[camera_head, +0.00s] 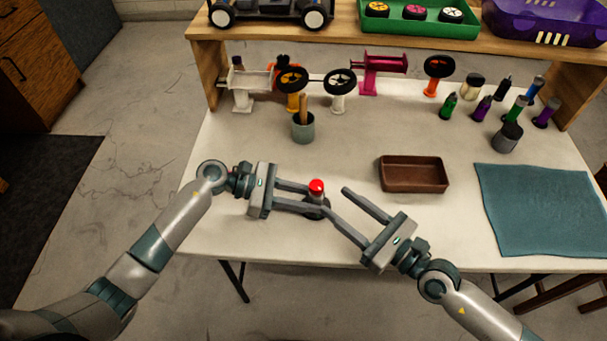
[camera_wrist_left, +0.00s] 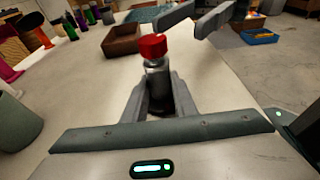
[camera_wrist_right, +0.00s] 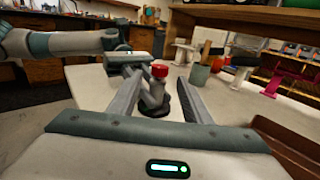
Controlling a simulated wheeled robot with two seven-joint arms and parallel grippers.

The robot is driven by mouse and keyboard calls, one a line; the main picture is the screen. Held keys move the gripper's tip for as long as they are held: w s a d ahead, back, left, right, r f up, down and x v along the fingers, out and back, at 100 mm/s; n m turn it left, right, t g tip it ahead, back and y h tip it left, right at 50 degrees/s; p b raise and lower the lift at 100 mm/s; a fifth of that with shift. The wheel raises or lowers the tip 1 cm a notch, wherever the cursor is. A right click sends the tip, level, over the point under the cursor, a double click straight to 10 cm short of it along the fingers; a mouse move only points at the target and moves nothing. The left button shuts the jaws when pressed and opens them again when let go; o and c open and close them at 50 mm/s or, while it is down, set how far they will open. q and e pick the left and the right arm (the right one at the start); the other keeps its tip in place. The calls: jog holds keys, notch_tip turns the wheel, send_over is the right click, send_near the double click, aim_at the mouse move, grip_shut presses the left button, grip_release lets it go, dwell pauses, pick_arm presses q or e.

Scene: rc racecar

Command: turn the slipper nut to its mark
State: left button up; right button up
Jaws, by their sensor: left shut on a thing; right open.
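The slipper nut is a red cap (camera_head: 316,187) on top of a grey upright post with a dark base, standing on the white table. The red nut also shows in the left wrist view (camera_wrist_left: 153,46) and in the right wrist view (camera_wrist_right: 160,71). My left gripper (camera_head: 308,198) is shut on the grey post below the nut. My right gripper (camera_head: 336,200) is open, its fingers pointing toward the post from the right. In the right wrist view the post stands between and beyond its fingers. I cannot make out any mark on the nut.
A brown tray (camera_head: 414,186) lies right of the post, and a teal cloth (camera_head: 535,212) further right. A grey-green cup (camera_head: 303,130) stands behind, near several stands with wheels. Bottles (camera_head: 483,108) stand at the back right. The front of the white table (camera_head: 300,238) is clear.

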aim_at(311, 183)
jog(key=shift+a, duration=0.1)
jog(key=shift+x, duration=5.95)
jog(key=shift+c, duration=0.2)
jog(key=c, duration=1)
